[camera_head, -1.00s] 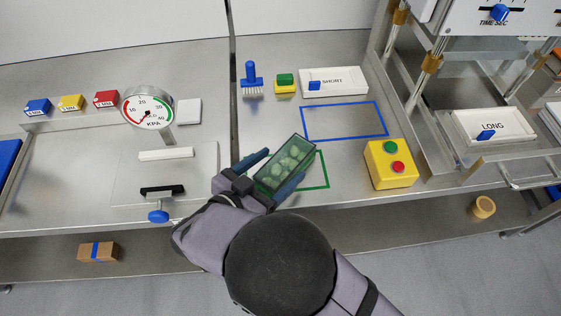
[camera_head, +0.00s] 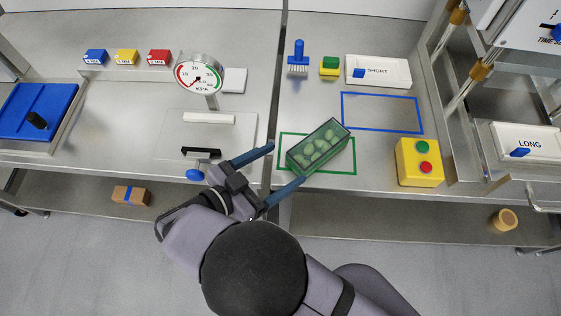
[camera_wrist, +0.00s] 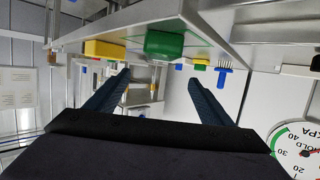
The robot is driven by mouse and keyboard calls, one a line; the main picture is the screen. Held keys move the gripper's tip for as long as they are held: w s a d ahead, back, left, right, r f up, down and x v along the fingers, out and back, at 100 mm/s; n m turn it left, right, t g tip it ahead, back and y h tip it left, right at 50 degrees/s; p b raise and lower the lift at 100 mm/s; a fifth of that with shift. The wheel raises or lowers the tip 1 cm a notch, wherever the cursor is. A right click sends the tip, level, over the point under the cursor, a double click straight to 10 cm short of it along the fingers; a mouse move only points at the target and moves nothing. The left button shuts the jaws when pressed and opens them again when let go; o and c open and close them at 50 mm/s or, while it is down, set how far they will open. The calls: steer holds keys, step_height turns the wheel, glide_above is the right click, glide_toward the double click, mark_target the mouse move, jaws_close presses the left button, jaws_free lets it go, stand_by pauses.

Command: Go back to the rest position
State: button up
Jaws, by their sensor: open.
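A green see-through container (camera_head: 322,145) with pale pasta pieces inside lies on the steel worktop in the head view, tilted across the green outline (camera_head: 345,173). Its upper right end reaches past the outline. My gripper (camera_head: 287,166) is open and empty, just to the left of the container. Its two blue fingers are spread apart, with a gap to the container. In the wrist view the fingers (camera_wrist: 159,77) are also apart with nothing between them, and the green end of the container (camera_wrist: 165,45) shows ahead near the worktop.
A yellow box (camera_head: 419,164) with green and red buttons stands to the right. The blue outline (camera_head: 382,113) is empty. A pressure gauge (camera_head: 199,75) and a plate with a black handle (camera_head: 201,152) are to the left. Open floor lies in front of the bench.

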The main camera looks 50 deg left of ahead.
steer(key=w+a+r+n+g+y+p, duration=0.1)
steer(key=w+r+g+y, duration=0.15)
steer(key=w, duration=0.95)
steer(key=w+a+r+n+g+y+p, duration=0.1)
steer(key=w+a+r+g+y+p, duration=0.15)
steer(key=w, duration=0.95)
steer(key=w+d+n+g, duration=0.1)
steer(key=w+d+g, duration=0.3)
steer(key=d, duration=1.1)
steer(key=s+d+f, duration=0.1)
steer(key=d, duration=0.3)
steer(key=d+f+h+b, duration=0.1)
steer(key=d, duration=0.3)
steer(key=s+d+f+g+h, duration=0.1)
steer(key=d, duration=0.3)
steer(key=shift+s+d+f+m+b, duration=0.25)
steer(key=shift+s+f+m+b, duration=0.05)
steer(key=shift+s+f+b, duration=0.05)
steer(key=s+d+f+m+g+h, duration=0.1)
steer(key=s+d+g, duration=0.1)
steer(key=s+d, duration=0.4)
steer(key=s+d+f+m+g+h+b, duration=0.1)
steer(key=s+d+g+h, duration=0.1)
steer(key=s+d, duration=0.5)
steer(key=d, duration=0.4)
steer(key=shift+s+d+f+g, duration=0.15)
steer(key=shift+d+f+g, duration=0.15)
steer(key=shift+f, duration=0.1)
